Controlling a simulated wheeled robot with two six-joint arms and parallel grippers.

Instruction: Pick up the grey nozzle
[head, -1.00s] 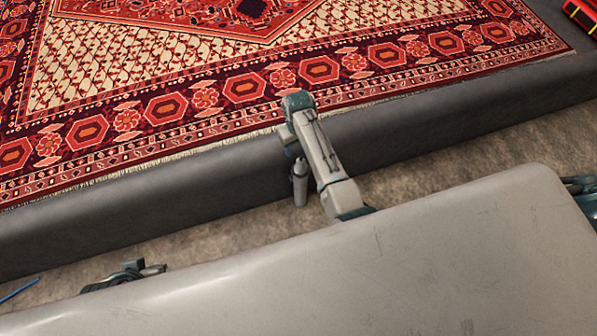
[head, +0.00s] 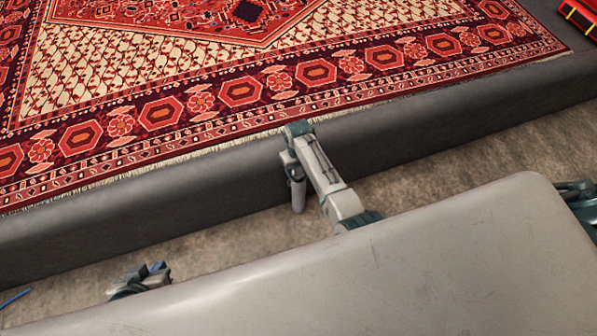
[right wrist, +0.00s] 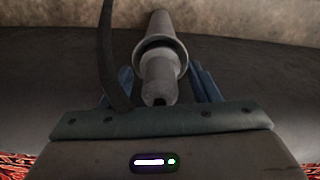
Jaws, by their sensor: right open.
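The grey nozzle (head: 298,194) is a slim cylinder standing roughly upright against the side of the dark kerb, its upper end partly hidden by my right gripper (head: 290,163). In the right wrist view the nozzle (right wrist: 160,68) has a wide collar and a narrower near end. The blue fingers of my right gripper (right wrist: 164,83) lie on either side of that near end, open; contact cannot be told. My left gripper (head: 142,279) is low at the left, away from the nozzle, and its jaws are too unclear to read.
The dark kerb (head: 215,186) runs between the patterned red rug (head: 240,92) and the brown floor (head: 228,236). A dark strap or hose (right wrist: 106,45) passes beside the nozzle. A red object (head: 582,16) lies at the far right and a blue strip (head: 14,298) at the lower left.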

